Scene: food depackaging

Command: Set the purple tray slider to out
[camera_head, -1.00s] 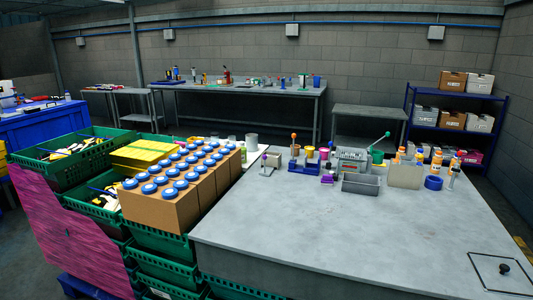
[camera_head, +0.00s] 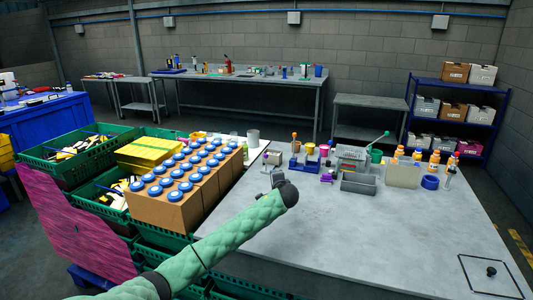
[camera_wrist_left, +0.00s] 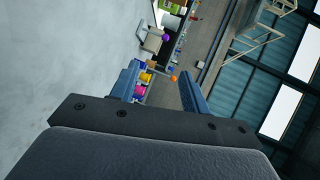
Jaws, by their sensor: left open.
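A purple knob (camera_wrist_left: 166,38) shows near a small pale grey box in the left wrist view, beyond the fingers. In the head view a small purple piece (camera_head: 326,178) sits in front of the blue rack (camera_head: 304,164), left of a grey tray (camera_head: 359,183). I cannot tell for sure which purple part is the tray slider. My left gripper (camera_head: 272,172) is over the table's left part, short of the pale grey box (camera_head: 273,157), and partly hidden by my wrist. In the left wrist view its two fingers (camera_wrist_left: 160,86) stand apart with nothing held between them.
A grey machine with a green lever (camera_head: 351,159), a beige panel (camera_head: 402,174) and several orange-capped bottles stand along the table's back. The table's front (camera_head: 380,240) is mostly clear.

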